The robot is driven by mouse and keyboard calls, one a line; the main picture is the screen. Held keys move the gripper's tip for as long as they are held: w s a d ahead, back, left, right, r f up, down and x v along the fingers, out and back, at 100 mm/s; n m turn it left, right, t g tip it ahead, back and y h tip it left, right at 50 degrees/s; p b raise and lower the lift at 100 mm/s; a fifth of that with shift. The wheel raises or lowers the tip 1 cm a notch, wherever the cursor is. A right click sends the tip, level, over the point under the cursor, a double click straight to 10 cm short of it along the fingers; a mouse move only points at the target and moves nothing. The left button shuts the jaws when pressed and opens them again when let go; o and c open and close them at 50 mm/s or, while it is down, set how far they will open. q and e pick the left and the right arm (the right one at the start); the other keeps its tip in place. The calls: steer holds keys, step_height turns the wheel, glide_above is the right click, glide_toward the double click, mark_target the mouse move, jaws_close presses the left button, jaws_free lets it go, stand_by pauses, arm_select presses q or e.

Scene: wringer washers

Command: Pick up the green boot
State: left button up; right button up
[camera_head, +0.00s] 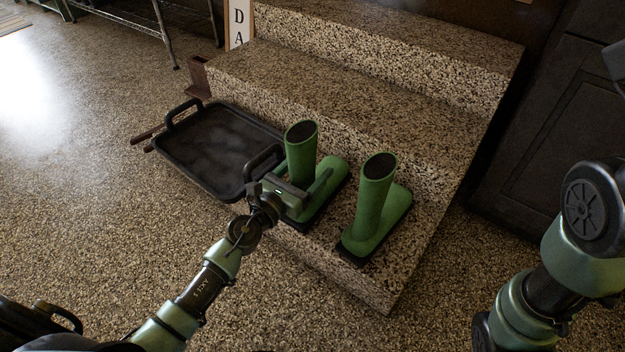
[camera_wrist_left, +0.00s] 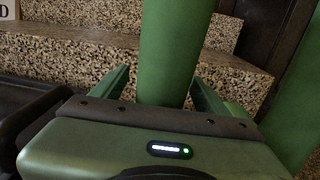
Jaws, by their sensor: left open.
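Two green boots stand upright side by side on the lowest speckled step. The left boot (camera_head: 302,148) has my left gripper (camera_head: 305,180) at its shaft, with the fingers on either side of it. In the left wrist view the shaft of this boot (camera_wrist_left: 175,50) rises between the two open fingers of the left gripper (camera_wrist_left: 160,88). I cannot tell if either finger touches it. The right boot (camera_head: 372,205) stands apart to the right, and part of it shows at the right edge of the wrist view (camera_wrist_left: 298,105). My right gripper is out of view.
A black tray with raised handles (camera_head: 215,150) lies left of the boots, beside the steps. Speckled stone steps (camera_head: 350,105) rise behind the boots. A dark cabinet (camera_head: 550,130) stands at the right. The speckled floor (camera_head: 90,230) at the left front is clear.

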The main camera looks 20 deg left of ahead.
arm_select(q)
jaws_close()
steer(key=shift+r, duration=0.15)
